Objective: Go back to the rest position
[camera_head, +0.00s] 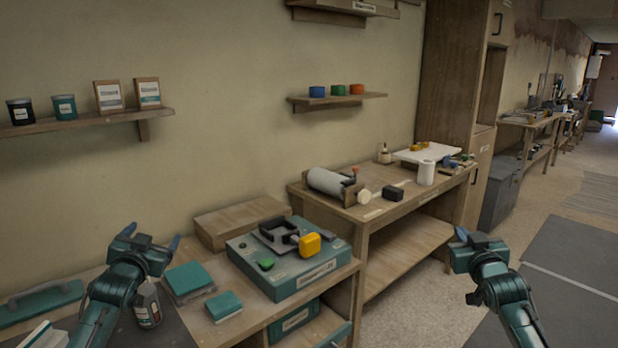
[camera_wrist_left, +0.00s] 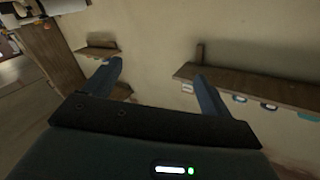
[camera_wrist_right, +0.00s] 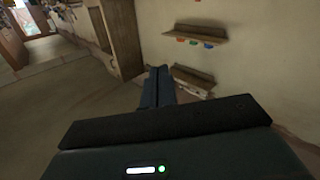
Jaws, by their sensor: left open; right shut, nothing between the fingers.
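My left gripper (camera_head: 151,241) is raised above the left end of the near workbench in the head view. Its two fingers stand apart with nothing between them, and they also show spread in the left wrist view (camera_wrist_left: 155,80). My right gripper (camera_head: 462,235) is raised over the floor to the right of the benches. In the right wrist view its fingers (camera_wrist_right: 158,86) lie together with nothing held. Neither gripper touches anything that I can see.
The near workbench (camera_head: 240,320) holds a teal case (camera_head: 290,275) with a black clamp-like tool and a yellow piece, teal blocks (camera_head: 188,279) and a can (camera_head: 147,305) close to my left arm. A second bench (camera_head: 360,212) stands behind. Wall shelves (camera_head: 95,119) hang above. Floor at right is clear.

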